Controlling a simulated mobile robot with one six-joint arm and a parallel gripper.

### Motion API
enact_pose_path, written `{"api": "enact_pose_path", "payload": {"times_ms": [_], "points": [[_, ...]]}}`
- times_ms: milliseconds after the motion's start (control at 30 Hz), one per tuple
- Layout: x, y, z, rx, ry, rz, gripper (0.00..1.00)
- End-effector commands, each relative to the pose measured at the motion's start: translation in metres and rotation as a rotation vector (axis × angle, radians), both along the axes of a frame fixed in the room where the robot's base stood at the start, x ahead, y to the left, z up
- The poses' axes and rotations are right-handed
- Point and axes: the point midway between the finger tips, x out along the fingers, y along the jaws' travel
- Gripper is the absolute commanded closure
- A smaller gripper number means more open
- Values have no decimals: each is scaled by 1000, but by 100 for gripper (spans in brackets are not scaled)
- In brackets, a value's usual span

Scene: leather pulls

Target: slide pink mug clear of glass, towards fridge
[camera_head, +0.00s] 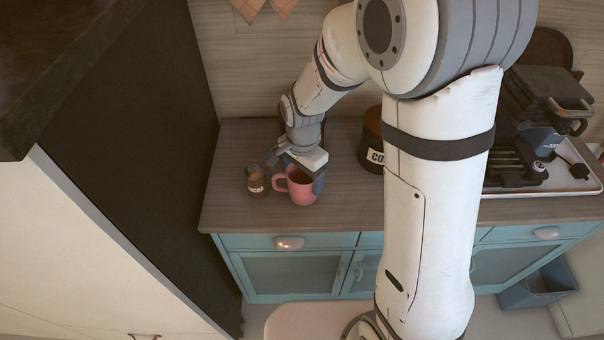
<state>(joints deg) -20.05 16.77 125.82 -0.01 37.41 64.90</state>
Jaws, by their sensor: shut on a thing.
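The pink mug (299,190) stands upright on the wooden counter near its front edge, left of my arm, with its handle to the left. My gripper (295,171) reaches down over it and is shut on it, one grey finger at its right side and the other towards its back left. The gripper hides part of the mug's rim. I cannot make out a glass; my arm covers part of the counter. A tall dark-sided unit (140,120) at the left may be the fridge, but I cannot tell for sure.
A small brown labelled jar (256,182) stands just left of the mug's handle. A dark canister (372,150) stands behind to the right. A tray (560,183) with a dark appliance is at the far right. Bare counter (228,190) lies left of the jar.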

Motion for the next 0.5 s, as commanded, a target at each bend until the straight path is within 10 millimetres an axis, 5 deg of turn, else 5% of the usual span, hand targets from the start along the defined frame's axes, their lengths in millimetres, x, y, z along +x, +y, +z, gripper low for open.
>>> {"api": "enact_pose_path", "payload": {"times_ms": [367, 400, 500], "points": [[0, 0, 0, 0, 0, 0, 57], [0, 0, 0, 0, 0, 0, 22], [0, 0, 0, 0, 0, 0, 14]]}}
